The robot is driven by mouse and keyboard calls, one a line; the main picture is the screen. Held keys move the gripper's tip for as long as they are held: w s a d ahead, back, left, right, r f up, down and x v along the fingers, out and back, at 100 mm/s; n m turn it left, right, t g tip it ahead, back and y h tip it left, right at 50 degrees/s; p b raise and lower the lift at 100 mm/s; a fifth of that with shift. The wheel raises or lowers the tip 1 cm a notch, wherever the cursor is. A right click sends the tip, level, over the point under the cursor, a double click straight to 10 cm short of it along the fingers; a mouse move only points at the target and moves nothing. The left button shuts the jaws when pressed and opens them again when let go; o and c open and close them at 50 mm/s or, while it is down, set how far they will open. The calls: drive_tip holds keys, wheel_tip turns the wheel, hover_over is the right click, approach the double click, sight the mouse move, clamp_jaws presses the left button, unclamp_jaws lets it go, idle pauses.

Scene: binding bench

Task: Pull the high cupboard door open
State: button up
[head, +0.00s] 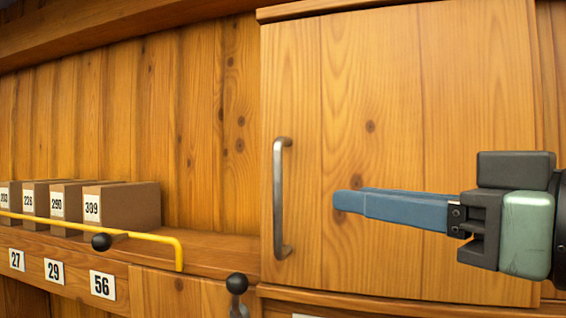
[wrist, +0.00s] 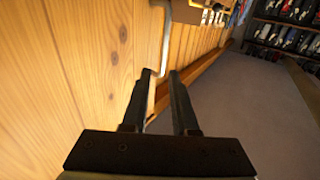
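The high cupboard door (head: 370,90) is a pale wooden panel and looks shut in its frame. Its metal bar handle (head: 278,200) stands upright near the door's left edge. My gripper (head: 336,202) is in front of the door, to the right of the handle in the head view, with its fingers pointing left. In the wrist view my gripper (wrist: 162,78) shows its two fingers apart with nothing between them. The handle (wrist: 164,45) is beyond the fingertips there, close to the left finger. I cannot tell whether they touch.
Several numbered boxes (head: 125,207) stand on a shelf at the left, behind a yellow rail (head: 150,236). Dark round knobs (head: 237,283) stick out below. In the wrist view open floor (wrist: 240,110) lies to the right, with filled shelves (wrist: 285,22) far off.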

sight(281, 190)
drive_tip(key=shift+g, duration=0.3)
drive_tip(key=p+x, duration=0.1)
drive_tip(key=x, duration=0.5)
drive_tip(key=p+x, duration=0.1)
drive_tip(key=x, duration=0.6)
drive_tip(key=shift+s+a+r, duration=0.15)
drive_tip(key=shift+s+a, duration=0.05)
drive_tip(key=shift+a, duration=0.1)
drive_tip(key=shift+d, duration=0.1)
drive_tip(key=shift+c, duration=0.2)
clamp_jaws()
idle(0.3)
